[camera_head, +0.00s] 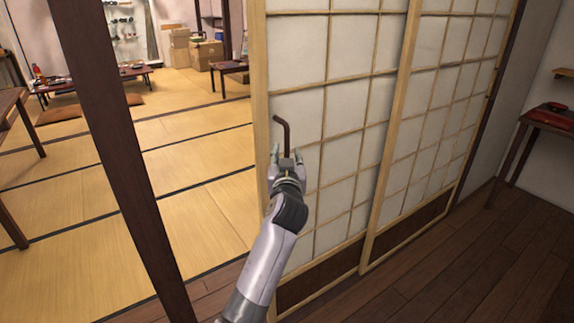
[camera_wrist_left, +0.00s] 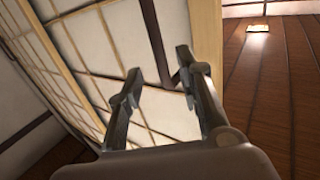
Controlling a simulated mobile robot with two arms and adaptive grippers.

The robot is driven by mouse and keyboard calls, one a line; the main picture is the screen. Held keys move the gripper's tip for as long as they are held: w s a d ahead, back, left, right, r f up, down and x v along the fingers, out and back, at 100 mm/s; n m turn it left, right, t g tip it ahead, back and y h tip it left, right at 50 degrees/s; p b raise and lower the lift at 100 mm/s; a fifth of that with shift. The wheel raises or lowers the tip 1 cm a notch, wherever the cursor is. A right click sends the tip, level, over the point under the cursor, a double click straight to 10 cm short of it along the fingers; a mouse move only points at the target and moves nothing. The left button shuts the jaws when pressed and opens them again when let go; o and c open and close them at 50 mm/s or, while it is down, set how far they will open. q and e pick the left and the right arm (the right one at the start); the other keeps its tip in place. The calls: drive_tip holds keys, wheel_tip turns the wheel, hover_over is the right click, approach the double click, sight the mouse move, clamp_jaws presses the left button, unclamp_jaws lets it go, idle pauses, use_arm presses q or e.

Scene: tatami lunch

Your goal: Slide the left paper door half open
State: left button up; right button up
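The left paper door (camera_head: 350,45), white panes in a pale wood lattice, stands in the middle of the head view. A wide opening lies between its left edge and a dark post. A dark, bent bar handle (camera_head: 287,130) is on the door near that edge; it also shows in the left wrist view (camera_wrist_left: 154,38). My left gripper (camera_head: 286,156) is at the handle's lower end. My right gripper is not in view.
A second paper door (camera_head: 445,90) stands to the right. The dark post (camera_head: 115,130) rises at the left. Beyond the opening are tatami mats (camera_head: 195,165), low tables and cardboard boxes (camera_head: 200,52). A dark side table (camera_head: 545,118) stands far right; the wooden floor (camera_head: 470,260) before the doors is clear.

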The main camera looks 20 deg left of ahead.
use_arm(q)
drive_tip(key=v, duration=0.5)
drive_tip(key=shift+s, duration=0.1)
